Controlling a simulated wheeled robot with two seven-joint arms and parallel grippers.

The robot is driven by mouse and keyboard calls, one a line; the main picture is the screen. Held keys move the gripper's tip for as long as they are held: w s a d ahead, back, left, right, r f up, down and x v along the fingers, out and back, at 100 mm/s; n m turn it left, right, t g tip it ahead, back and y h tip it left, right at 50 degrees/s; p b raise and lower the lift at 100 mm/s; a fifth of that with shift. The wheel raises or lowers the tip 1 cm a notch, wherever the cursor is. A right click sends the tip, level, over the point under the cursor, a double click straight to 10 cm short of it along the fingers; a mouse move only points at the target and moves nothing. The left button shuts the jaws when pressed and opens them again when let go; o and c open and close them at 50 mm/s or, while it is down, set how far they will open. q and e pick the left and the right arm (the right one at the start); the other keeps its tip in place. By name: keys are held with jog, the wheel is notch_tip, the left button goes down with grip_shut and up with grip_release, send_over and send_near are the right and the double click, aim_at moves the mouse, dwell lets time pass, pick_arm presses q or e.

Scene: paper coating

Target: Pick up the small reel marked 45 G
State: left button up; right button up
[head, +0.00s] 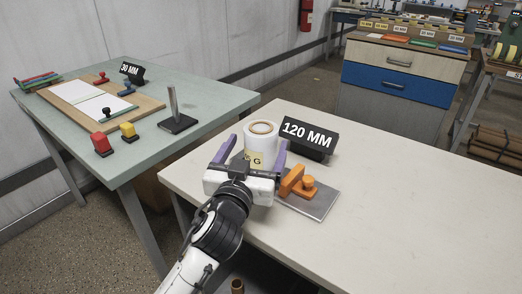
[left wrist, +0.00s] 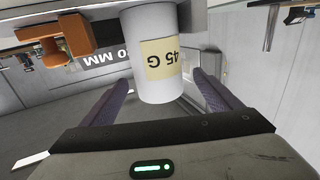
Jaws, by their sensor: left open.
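The small white reel (head: 262,136) stands upright on the near cream table, with a brown core showing at its top. Its yellow label is partly hidden by my gripper in the head view; in the left wrist view the reel (left wrist: 158,88) shows the label "45 G" upside down. My left gripper (head: 255,152) is open, with its purple fingers on either side of the reel. In the left wrist view the fingers (left wrist: 160,98) flank the reel, with a gap visible on both sides. My right gripper is not in view.
A black "120 MM" sign (head: 309,138) stands right behind the reel. An orange clamp-like tool (head: 297,183) on a grey metal plate (head: 318,204) sits close to the gripper's right. The cream table (head: 420,215) is clear further right. A green table (head: 200,88) with boards and stamps stands left.

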pick_arm(q)
jog(key=x, duration=0.4)
jog(key=shift+d+f, duration=0.1)
jog(key=shift+d, duration=0.05)
jog(key=c, duration=1.2)
jog(key=shift+c, duration=0.8)
